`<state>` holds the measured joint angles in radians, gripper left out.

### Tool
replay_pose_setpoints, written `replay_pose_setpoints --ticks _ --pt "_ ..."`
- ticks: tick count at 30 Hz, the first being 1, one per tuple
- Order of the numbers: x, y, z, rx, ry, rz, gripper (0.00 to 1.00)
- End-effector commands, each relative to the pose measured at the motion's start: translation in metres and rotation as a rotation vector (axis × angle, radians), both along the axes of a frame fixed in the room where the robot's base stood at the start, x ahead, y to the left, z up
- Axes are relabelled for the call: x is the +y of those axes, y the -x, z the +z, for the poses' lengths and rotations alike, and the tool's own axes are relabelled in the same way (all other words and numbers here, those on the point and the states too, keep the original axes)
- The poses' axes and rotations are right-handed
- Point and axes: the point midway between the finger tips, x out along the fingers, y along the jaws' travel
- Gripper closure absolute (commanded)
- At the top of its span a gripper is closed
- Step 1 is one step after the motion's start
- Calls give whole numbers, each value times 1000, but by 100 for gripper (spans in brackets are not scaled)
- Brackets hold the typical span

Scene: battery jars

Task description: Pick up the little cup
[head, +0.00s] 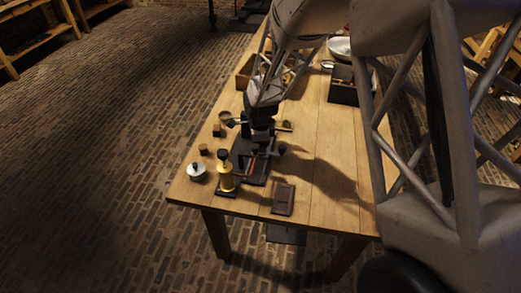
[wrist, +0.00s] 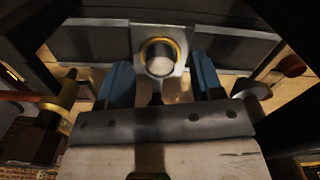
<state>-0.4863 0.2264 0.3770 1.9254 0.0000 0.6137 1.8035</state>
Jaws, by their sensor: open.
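My gripper (wrist: 162,88) is open, with its two blue fingers apart in the wrist view. A small round, pale-topped piece with a gold rim (wrist: 160,58) sits on a light metal plate just beyond and between the fingertips. I cannot tell whether this is the little cup. In the head view, my gripper (head: 262,122) is over the dark apparatus (head: 250,160), and its fingertips are hard to make out. A small reddish-brown round thing (head: 225,117), possibly a cup, is left of the gripper. A similar reddish-brown piece (wrist: 292,66) shows at right in the wrist view.
On the wooden table (head: 320,195) are a brass post with a dark knob (head: 225,176), a white-topped round jar (head: 197,173), small dark blocks (head: 204,150) and a dark flat block (head: 283,199). A dark box (head: 343,90) stands further back. The front right is clear.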

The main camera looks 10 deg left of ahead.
Motion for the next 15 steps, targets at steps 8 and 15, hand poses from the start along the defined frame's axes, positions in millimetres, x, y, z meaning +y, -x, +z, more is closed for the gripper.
replay_pose_setpoints --ticks 8,15 --pt "0 0 -9 -1 0 0 40" --pt "0 0 -8 -1 0 0 40"
